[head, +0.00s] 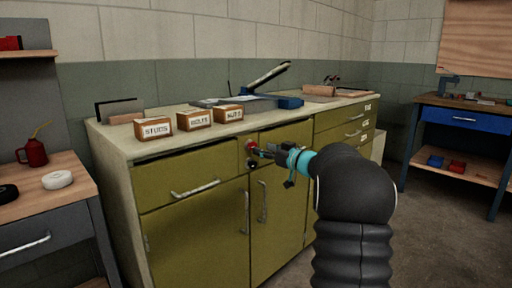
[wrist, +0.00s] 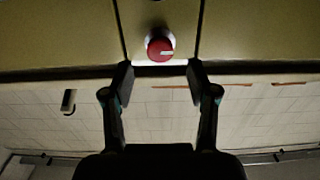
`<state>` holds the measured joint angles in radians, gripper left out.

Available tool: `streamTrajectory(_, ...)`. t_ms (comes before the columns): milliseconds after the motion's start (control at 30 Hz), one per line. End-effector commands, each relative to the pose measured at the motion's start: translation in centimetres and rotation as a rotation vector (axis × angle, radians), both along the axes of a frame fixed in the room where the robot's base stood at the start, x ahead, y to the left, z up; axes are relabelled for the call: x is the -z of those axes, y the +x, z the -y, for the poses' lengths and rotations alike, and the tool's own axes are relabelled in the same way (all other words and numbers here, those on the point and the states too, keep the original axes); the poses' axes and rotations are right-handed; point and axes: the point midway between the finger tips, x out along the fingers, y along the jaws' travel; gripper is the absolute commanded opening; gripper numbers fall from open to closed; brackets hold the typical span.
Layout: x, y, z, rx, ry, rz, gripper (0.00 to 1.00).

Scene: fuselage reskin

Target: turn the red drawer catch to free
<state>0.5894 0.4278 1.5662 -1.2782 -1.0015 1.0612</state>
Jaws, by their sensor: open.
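The red drawer catch (wrist: 160,47) is a round red knob with a pale mark on its face, on the narrow strip between two olive panels. It shows in the wrist view just beyond and between my fingertips. In the head view the red catch (head: 250,164) shows just left of my gripper (head: 262,153), on the cabinet front. My gripper, also in the wrist view (wrist: 161,77), is open, with one finger on each side of the catch's line and a clear gap between them. The fingers look short of the knob; contact is not visible.
The olive cabinet (head: 190,224) has drawers above doors with bar handles. A left bench (head: 60,204) holds a red oil can (head: 34,153). A blue-drawer bench (head: 463,118) stands right, with open floor before it.

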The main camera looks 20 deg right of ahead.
Motion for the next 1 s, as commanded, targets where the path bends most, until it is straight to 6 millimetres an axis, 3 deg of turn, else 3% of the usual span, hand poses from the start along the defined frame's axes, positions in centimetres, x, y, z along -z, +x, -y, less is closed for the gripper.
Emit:
streamTrajectory(100,0.0,1.9,-0.8,-0.002,0.001,0.000,0.58)
streamTrajectory(300,0.0,3.8,-1.4,-0.001,0.000,0.000,0.58)
streamTrajectory(700,0.0,4.4,-1.6,0.001,0.000,0.000,0.58)
streamTrajectory(933,0.0,4.4,-1.6,0.001,0.000,0.000,0.01)
streamTrajectory(1000,0.0,4.4,-1.6,0.001,0.000,0.000,0.00)
